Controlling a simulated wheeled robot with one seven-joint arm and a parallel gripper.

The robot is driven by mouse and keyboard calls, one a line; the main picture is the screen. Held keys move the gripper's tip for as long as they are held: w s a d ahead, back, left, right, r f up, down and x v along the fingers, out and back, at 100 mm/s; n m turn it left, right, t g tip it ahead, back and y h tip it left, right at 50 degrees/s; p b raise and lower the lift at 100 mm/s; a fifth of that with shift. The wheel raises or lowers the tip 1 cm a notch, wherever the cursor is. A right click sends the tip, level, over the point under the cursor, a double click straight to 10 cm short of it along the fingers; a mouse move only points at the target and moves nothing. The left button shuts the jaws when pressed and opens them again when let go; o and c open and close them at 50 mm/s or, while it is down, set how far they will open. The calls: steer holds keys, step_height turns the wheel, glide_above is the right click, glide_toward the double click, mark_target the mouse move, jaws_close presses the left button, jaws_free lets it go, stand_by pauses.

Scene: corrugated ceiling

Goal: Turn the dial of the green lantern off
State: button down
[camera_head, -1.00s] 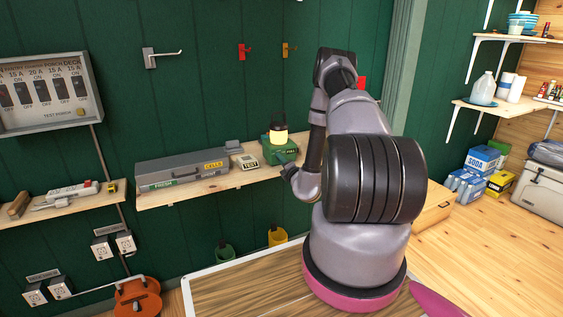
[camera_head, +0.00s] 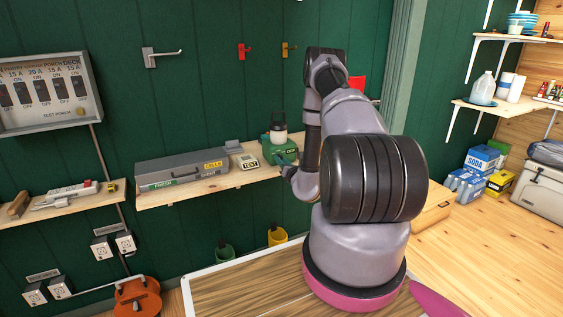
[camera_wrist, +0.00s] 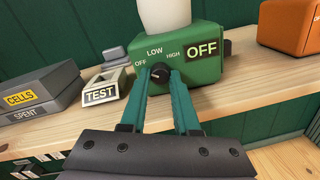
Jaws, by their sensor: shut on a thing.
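The green lantern (camera_head: 280,150) stands upright on the wooden wall shelf. Its globe is pale and unlit. In the wrist view its green base (camera_wrist: 205,68) bears a black dial (camera_wrist: 160,73) with OFF, LOW and HIGH marked around it, and a label on its front reads OFF. My gripper (camera_wrist: 161,82) has its two teal fingers shut on the dial, one on each side. The dial's white mark appears to point up and left, toward OFF. In the head view my arm partly hides the lantern's right side, and the fingertips are hard to make out.
A TEST box (camera_wrist: 103,92) and a grey case labelled CELLS (camera_wrist: 35,97) stand left of the lantern on the shelf (camera_wrist: 245,90). An orange object (camera_wrist: 290,28) stands to its right. A breaker panel (camera_head: 48,95) hangs on the green wall.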

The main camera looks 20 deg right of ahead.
steer(key=shift+n, duration=0.5)
steer(key=c, duration=0.6)
jaws_free()
steer(key=shift+c, duration=0.2)
steer(key=s, duration=1.1)
steer(key=shift+a, duration=0.15)
steer(key=shift+w, duration=0.1)
